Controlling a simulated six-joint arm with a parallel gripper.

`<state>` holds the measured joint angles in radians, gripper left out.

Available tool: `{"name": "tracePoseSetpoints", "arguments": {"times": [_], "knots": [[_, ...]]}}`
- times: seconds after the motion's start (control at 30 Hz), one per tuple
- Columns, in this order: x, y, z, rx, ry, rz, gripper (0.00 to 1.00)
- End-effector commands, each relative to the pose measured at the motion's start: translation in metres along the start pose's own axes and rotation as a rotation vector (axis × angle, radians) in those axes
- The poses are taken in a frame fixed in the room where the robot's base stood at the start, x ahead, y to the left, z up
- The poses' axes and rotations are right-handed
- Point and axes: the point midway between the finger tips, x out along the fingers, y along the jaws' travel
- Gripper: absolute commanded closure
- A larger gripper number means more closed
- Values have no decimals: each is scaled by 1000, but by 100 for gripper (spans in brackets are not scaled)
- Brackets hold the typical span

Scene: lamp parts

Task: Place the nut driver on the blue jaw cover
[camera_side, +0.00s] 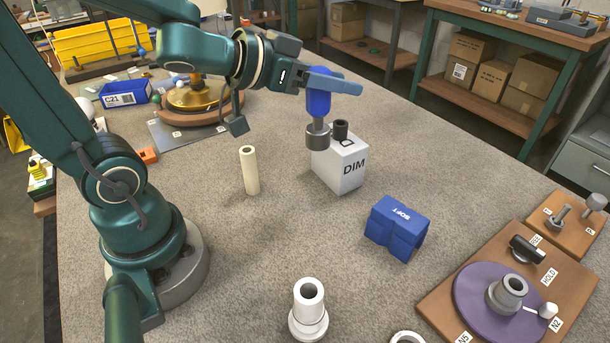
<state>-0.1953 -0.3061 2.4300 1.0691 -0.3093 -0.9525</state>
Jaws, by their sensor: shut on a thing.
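My gripper (318,82) is shut on the nut driver (318,103), which has a blue handle and a grey metal socket pointing down. It hangs upright, in front of and partly overlapping the white DIM box in the picture; whether they touch is hard to tell. The blue jaw cover (396,228), with white lettering that looks like "SOFT", sits on the bench to the lower right of the nut driver. Nothing lies on the jaw cover. The fingertips are partly hidden by the handle.
The white DIM box (345,170) carries a black knob. A cream tube (249,170) stands left of it. A white flanged tube (308,310) stands at the front. A wooden board (436,300) with a purple disc is at the right. Bench around the jaw cover is clear.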

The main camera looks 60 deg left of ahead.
Motion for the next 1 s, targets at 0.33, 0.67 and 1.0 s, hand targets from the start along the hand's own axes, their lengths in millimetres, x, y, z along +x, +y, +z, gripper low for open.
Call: {"name": "tracePoseSetpoints", "arguments": {"times": [0.33,0.67,1.0], "knots": [[16,25,-46,91,25,212,100],[28,41,-58,150,-9,345,100],[47,89,-32,151,-13,351,100]]}}
